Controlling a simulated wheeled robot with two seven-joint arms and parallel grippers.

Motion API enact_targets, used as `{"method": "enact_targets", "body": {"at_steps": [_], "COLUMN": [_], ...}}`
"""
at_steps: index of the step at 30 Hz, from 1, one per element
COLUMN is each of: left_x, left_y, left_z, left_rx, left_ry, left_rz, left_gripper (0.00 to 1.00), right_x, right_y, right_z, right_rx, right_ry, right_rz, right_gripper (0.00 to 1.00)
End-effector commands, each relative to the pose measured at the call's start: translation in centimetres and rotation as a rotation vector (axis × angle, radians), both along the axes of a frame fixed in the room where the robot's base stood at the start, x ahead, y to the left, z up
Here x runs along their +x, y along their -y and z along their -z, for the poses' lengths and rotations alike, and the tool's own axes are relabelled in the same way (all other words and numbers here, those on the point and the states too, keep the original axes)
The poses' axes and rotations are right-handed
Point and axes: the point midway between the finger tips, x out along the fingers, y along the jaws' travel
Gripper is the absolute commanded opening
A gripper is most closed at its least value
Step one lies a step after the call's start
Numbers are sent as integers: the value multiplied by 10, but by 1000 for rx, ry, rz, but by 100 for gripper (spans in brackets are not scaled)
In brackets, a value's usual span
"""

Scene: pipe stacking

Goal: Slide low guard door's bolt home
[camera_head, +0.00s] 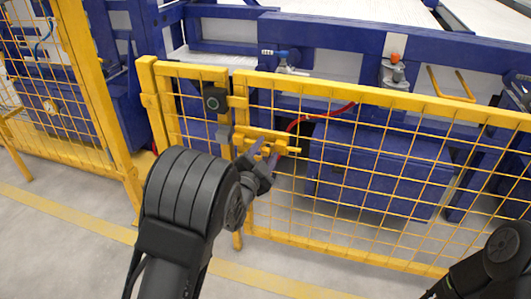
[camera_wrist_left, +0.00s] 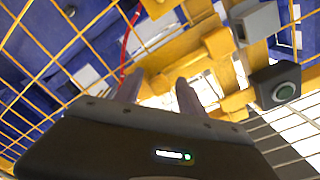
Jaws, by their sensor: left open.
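The low yellow mesh guard door (camera_head: 350,190) stands upright in the head view. Its yellow bolt (camera_head: 281,147) sits near the door's left edge, with a thin end sticking out to the right. My left gripper (camera_head: 264,153) is open right at the bolt, its two fingers pointing up toward it. In the wrist view the open fingers (camera_wrist_left: 158,88) rise toward the yellow bolt parts (camera_wrist_left: 216,43). I cannot tell whether the fingers touch the bolt or stand around its handle. A grey block (camera_head: 223,132) sits on the post side, left of the bolt; it also shows in the wrist view (camera_wrist_left: 256,22).
A black box with a green button (camera_head: 214,99) is on the yellow post above the grey block. A taller yellow fence (camera_head: 95,90) stands at the left. Blue machinery (camera_head: 375,165) and a red hose (camera_head: 320,115) lie behind the mesh. My right arm (camera_head: 500,255) shows at the lower right.

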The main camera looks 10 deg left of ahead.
Motion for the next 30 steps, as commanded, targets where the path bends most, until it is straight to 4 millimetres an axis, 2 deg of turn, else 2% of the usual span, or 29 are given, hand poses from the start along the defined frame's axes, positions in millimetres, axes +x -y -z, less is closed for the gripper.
{"method": "enact_targets", "body": {"at_steps": [5, 21, 30], "left_x": [0, -1, 0], "left_y": [0, 0, 0], "left_z": [0, 1, 1], "left_rx": [0, 0, 0], "left_ry": [-1, -2, -4], "left_rz": [-1, 1, 1], "left_gripper": [45, 1, 0], "right_x": [0, 0, 0], "right_y": [0, 0, 0], "right_z": [0, 0, 0], "right_rx": [0, 0, 0], "right_ry": [0, 0, 0], "right_rz": [0, 0, 0], "right_gripper": [0, 0, 0]}}
